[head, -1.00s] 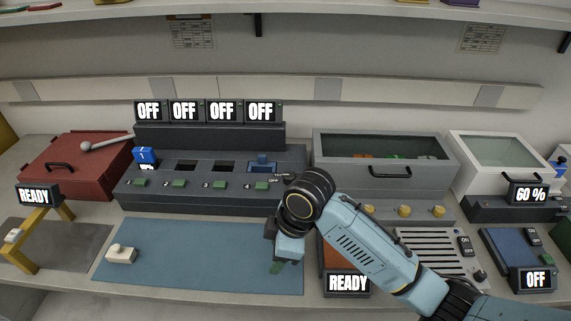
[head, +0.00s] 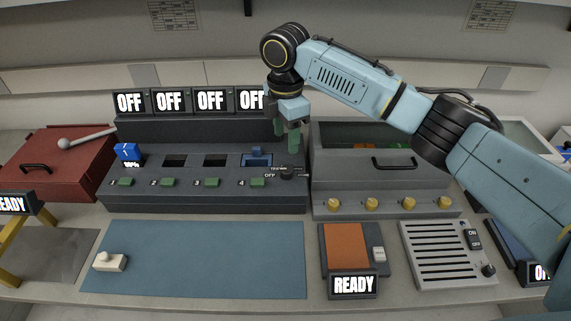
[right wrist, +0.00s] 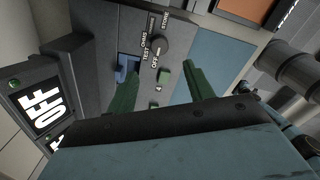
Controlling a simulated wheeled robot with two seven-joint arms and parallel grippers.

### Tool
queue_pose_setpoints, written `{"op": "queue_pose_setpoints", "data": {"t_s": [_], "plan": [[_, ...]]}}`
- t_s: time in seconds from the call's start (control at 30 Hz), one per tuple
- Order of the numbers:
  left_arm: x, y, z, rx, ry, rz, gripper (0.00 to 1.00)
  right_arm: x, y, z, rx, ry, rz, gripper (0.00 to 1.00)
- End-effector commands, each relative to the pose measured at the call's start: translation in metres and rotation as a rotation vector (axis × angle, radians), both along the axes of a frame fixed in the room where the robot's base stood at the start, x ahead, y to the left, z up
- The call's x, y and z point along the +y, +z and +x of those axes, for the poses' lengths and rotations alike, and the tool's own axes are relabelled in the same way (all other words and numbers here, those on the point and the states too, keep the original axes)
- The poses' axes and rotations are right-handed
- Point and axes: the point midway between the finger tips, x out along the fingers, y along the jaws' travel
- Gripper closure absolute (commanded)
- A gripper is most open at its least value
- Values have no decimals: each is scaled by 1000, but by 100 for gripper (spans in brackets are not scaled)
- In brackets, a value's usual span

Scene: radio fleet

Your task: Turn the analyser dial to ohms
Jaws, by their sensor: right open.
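The analyser (head: 130,195) is the long dark grey unit at the back. Its small black dial (head: 288,173) is at its right end, beside OFF and other small labels. In the right wrist view the dial (right wrist: 163,46) has labels around it, including OFF and OHMS; its light mark seems to be on the OFF side. My right gripper (head: 286,138) is open above and behind the dial, with its green fingers pointing down and not touching it. In the wrist view the open fingers (right wrist: 160,85) have nothing between them. My left gripper is not in view.
A blue block (head: 128,152) sits in the analyser's left slot, with a blue piece (head: 257,158) in its right slot. A grey case (head: 390,190) with yellow knobs stands right of the dial. A blue mat (head: 200,260) in front is mostly clear, with a white block (head: 110,262) on it.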

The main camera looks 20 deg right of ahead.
Motion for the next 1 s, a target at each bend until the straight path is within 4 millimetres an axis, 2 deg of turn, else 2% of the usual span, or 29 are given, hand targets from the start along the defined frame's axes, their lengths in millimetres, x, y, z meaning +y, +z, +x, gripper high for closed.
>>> {"op": "queue_pose_setpoints", "data": {"t_s": [0.03, 0.2, 0.4, 0.6, 0.9, 1.0], "plan": [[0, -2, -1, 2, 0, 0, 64, -1, -14, -1, 6, -1, -2, 48], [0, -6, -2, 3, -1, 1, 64, 0, -51, -1, 3, 0, -2, 48], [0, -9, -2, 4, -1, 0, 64, 0, -83, -1, 1, -1, 0, 48], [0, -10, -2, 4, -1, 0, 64, 0, -98, -1, 0, 0, 0, 48], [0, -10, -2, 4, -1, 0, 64, 0, -99, -1, -1, 0, 0, 48], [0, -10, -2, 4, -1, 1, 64, 0, -99, -1, -1, 0, 0, 61]]}}
